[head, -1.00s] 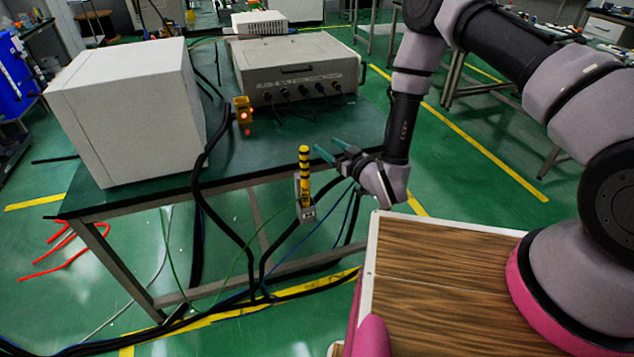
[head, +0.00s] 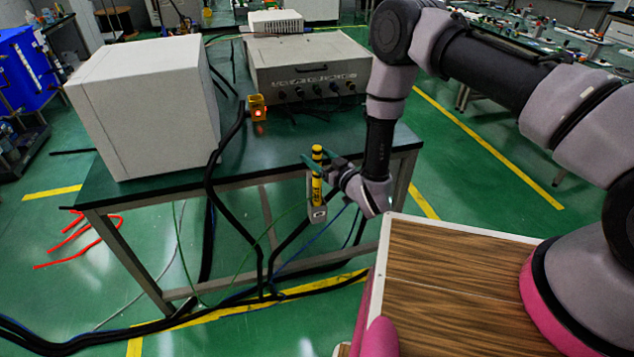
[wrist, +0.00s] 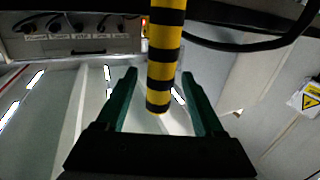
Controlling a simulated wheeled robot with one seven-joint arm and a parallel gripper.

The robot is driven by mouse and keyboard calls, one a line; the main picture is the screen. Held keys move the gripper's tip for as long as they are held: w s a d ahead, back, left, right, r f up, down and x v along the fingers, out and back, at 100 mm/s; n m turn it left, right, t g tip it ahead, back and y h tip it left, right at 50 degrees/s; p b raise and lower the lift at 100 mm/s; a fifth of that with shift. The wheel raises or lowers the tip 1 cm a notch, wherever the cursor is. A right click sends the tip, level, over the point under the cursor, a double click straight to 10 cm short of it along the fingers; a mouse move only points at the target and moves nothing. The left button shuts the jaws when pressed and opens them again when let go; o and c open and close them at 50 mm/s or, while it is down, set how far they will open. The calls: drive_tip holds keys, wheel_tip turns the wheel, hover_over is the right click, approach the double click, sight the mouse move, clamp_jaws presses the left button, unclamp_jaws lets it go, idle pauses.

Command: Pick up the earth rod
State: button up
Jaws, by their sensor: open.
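The earth rod (head: 317,184) is a yellow and black striped rod standing upright at the front edge of the green table, in a small grey holder (head: 317,213). In the wrist view the rod (wrist: 164,55) comes down from the top and lies between my two green fingers. My gripper (wrist: 160,85) is open, with a finger on each side of the rod and a visible gap to each. In the head view my gripper (head: 331,166) is at the rod's upper part, and its near finger partly hides it.
A large white box (head: 150,105) stands on the left of the table (head: 130,190). A grey instrument case (head: 308,70) and a small yellow device with a red light (head: 258,107) stand behind. Black cables (head: 225,215) hang over the table's front edge.

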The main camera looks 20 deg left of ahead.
drive_tip(key=shift+x, duration=1.45)
clamp_jaws()
